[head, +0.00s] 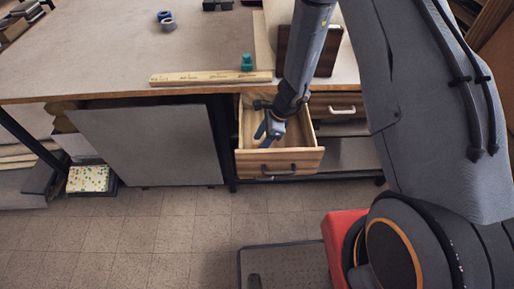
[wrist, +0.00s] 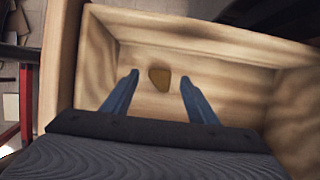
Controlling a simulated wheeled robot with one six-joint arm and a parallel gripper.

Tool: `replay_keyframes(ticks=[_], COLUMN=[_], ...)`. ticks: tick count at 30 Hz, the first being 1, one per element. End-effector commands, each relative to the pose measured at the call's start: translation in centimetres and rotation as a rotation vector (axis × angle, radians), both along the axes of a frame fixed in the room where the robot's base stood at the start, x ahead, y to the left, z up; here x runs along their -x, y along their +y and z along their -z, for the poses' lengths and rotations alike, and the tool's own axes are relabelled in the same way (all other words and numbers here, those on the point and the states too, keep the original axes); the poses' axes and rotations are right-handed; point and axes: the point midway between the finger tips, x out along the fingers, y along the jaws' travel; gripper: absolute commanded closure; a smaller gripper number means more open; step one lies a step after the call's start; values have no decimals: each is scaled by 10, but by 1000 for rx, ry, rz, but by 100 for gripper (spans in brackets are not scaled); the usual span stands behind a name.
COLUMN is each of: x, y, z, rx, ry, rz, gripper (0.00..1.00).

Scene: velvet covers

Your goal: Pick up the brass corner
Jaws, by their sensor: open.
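The brass corner (wrist: 160,78) is a small yellow-brown piece lying on the floor of the open wooden drawer (wrist: 190,30) in the wrist view. In the head view the drawer (head: 292,160) is pulled out under the bench, and I cannot make out the brass corner there. My gripper (wrist: 158,90) is open, with its two blue fingers apart. In the wrist view the brass corner appears between the fingertips, and nothing is held. In the head view my gripper (head: 268,128) reaches down into the drawer. I cannot tell its exact height above the brass corner.
The drawer walls stand close around my gripper. A grey panel (head: 150,145) leans under the bench at left.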

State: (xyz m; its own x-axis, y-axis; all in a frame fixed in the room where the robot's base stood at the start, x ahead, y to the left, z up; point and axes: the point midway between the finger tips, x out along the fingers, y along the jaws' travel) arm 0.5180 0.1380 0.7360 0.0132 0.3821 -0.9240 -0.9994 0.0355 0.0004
Motion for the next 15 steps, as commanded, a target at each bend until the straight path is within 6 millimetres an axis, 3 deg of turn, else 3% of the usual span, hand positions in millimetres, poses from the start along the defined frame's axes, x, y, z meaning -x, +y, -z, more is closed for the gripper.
replay_keyframes(ticks=[6,14,15], x=[0,0,0], y=[8,8,8], z=[16,17,17], rx=[0,0,0], ry=[0,-1,-1], rz=[-2,-2,-2], gripper=[47,47,54])
